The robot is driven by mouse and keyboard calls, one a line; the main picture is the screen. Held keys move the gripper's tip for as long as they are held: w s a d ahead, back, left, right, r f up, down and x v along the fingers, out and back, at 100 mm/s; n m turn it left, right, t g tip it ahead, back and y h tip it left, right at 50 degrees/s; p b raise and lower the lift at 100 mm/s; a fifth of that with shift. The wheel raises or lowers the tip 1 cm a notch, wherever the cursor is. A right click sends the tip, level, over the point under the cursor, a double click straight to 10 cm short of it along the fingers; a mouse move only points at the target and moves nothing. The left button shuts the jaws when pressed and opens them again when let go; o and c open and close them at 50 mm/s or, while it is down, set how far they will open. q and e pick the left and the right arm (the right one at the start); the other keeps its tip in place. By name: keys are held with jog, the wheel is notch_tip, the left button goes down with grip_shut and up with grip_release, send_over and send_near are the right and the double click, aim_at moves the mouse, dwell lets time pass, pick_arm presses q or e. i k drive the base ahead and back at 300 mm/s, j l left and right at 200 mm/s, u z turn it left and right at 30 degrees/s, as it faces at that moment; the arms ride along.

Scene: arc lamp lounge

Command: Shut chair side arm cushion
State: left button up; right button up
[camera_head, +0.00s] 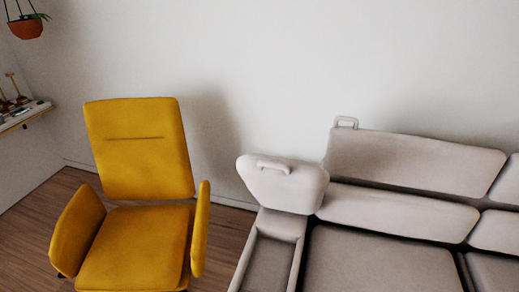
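A light grey sofa (375,258) stands at the right. Its side arm nearest the yellow chair has a cushion lid (283,190) that stands raised at the back end, with a handle (273,166) on its upper part. Below the lid, the arm's open compartment (268,262) shows as a long hollow with pale rims. A yellow armchair (140,150) stands at the left, with two side arms (77,232). Neither of my grippers is in view.
A wall shelf (25,117) with small objects is at the far left. A hanging plant pot (26,28) is at the top left. A strip of wooden floor (222,240) is clear between the chair and the sofa.

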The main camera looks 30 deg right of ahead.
aim_at(277, 183)
jog(key=z, duration=0.9)
jog(key=i, duration=0.05)
